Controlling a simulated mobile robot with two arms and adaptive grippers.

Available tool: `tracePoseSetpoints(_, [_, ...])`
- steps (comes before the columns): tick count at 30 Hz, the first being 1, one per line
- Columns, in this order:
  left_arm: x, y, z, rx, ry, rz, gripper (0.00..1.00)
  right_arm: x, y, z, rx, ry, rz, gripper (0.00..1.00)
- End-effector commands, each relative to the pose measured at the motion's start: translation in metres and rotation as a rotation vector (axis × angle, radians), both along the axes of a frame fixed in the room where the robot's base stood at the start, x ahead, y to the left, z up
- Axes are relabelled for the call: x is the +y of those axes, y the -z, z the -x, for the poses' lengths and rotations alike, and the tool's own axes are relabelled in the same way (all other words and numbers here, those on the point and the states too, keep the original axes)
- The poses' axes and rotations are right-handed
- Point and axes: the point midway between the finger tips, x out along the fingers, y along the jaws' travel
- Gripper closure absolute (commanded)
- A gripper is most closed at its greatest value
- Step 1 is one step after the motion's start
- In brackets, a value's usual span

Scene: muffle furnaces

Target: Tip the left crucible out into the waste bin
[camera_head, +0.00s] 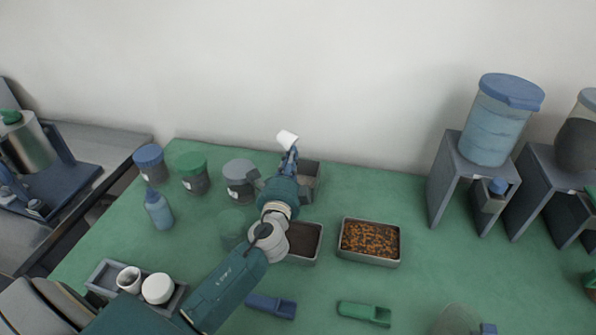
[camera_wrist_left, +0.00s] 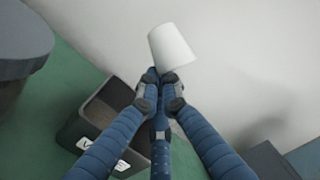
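My left gripper (camera_head: 290,158) is shut on a small white crucible (camera_head: 287,138) at the back of the green table. In the left wrist view the crucible (camera_wrist_left: 172,47) sits tilted at the fingertips (camera_wrist_left: 160,82); its inside is hidden. A grey open bin (camera_head: 312,172), apparently the waste bin, stands just right of and below the gripper, partly covered by my arm. In the left wrist view this bin (camera_wrist_left: 72,127) is left of the fingers, with labels on its front. The crucible appears above and beyond the bin's rim. My right gripper is not in view.
A tray (camera_head: 103,272) at the lower left holds two white vessels. Lidded jars (camera_head: 193,176) and a bottle (camera_head: 158,210) stand left of my arm. Two metal pans (camera_head: 370,262), a blue scoop (camera_head: 271,306) and a green scoop (camera_head: 364,313) lie in front. Dispensers (camera_head: 487,130) stand right.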

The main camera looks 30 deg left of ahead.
Motion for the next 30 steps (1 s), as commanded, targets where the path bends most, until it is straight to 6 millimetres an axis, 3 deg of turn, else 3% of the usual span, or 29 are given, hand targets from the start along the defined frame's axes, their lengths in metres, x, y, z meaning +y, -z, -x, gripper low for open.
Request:
tracePoseSetpoints(17, [-0.001,-0.009,-0.010,0.030,-0.001,0.304,1.00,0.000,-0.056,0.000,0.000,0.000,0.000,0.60])
tracePoseSetpoints(30, [-0.002,-0.005,-0.011,0.034,0.000,0.351,1.00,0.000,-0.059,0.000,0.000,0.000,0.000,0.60])
